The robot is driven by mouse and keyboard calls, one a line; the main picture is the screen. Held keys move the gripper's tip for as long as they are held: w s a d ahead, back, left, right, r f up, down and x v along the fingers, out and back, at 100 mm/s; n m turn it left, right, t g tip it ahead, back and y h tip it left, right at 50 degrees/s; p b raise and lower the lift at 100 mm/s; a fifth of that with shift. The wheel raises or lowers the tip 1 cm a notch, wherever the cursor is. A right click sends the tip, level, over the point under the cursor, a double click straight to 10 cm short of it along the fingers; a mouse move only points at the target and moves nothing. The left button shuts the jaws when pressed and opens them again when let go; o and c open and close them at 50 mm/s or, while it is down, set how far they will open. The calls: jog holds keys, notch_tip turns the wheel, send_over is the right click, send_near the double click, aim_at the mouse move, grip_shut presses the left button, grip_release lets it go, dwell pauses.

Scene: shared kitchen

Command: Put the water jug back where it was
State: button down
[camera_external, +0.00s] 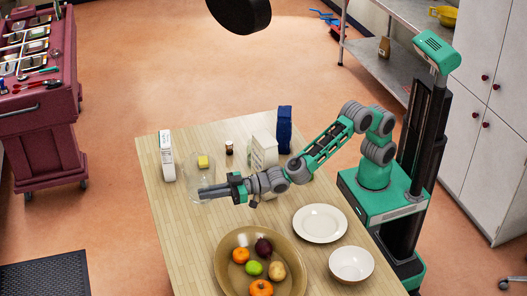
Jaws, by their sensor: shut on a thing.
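The water jug (194,176) looks like a clear, see-through vessel near the left end of the wooden table (180,232). My gripper (208,192) reaches in from the right and is shut on the jug's near right side. The fingers hide part of the jug. The jug looks upright; I cannot tell whether its base touches the table.
Behind the arm stand a white carton (166,156), a small dark jar (229,147), a beige carton (263,151) and a blue package (284,130). In front are a fruit bowl (232,287), white plate (320,222) and white bowl (351,263). The table's left front is clear.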

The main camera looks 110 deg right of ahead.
aim_at(209, 206)
jog(key=shift+f, duration=2.6)
jog(key=c, duration=1.5)
grip_release()
jog(key=shift+c, duration=0.2)
jog(key=shift+r, duration=0.25)
jog(key=s+b, duration=0.1)
jog(key=s, duration=1.1)
jog(key=shift+a, duration=0.35)
